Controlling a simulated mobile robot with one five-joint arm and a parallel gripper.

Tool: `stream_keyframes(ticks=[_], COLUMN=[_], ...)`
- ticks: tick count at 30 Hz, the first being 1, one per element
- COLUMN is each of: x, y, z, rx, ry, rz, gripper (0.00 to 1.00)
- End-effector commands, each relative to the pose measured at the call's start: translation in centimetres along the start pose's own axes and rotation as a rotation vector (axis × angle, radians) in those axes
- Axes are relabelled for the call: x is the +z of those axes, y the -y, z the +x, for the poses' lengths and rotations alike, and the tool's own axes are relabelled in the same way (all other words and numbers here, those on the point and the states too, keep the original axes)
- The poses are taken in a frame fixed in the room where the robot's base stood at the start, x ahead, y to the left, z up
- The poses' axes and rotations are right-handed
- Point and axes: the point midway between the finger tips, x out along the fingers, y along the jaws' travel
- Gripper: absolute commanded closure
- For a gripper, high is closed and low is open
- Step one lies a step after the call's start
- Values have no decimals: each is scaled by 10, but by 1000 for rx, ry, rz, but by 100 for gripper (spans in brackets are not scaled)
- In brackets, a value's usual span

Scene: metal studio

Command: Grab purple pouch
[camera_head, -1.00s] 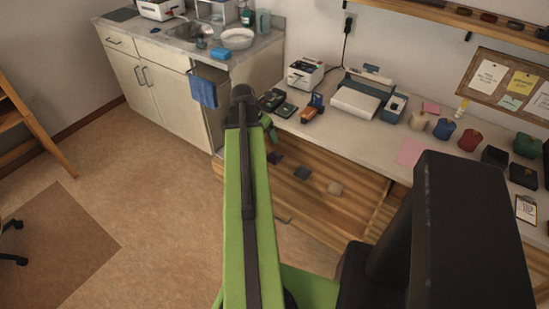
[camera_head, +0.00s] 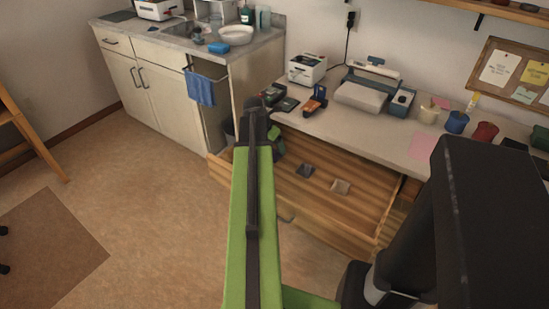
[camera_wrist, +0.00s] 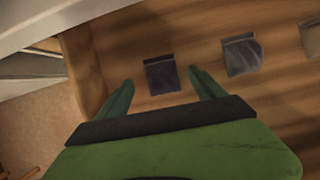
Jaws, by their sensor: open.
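The small dark purple pouch (camera_wrist: 163,76) lies flat on the wooden floor of the open drawer (camera_head: 318,197). In the wrist view it sits just ahead of my gripper (camera_wrist: 160,79), framed between the two green fingertips. My gripper is open and empty, and the pouch looks untouched. In the head view my gripper (camera_head: 277,150) is a small green shape at the drawer's left end. The purple pouch is hidden there behind my arm and gripper.
A grey pouch (camera_wrist: 242,56) lies to the right of the purple one, and a beige pouch (camera_head: 340,187) lies farther right. The drawer's left wall (camera_wrist: 84,65) is close to my left finger. The counter (camera_head: 345,121) overhangs behind, holding a label printer (camera_head: 306,69).

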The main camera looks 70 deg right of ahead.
Motion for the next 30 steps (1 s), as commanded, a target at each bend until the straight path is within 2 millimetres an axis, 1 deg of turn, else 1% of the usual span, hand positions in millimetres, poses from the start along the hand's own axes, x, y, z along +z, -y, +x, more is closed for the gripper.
stream_keyframes(ticks=[1,3,5,7,13,27,28,30], x=[-4,-5,-4,-3,-2,-2,-2,-2], y=[1,2,2,2,2,3,3,3], z=[17,30,38,42,38,38,38,38], rx=[0,0,0,0,0,-1,-1,-1], ry=[0,0,0,1,1,1,1,1], rz=[1,1,1,2,2,2,2,2], gripper=[22,22,22,22,22,83,86,87])
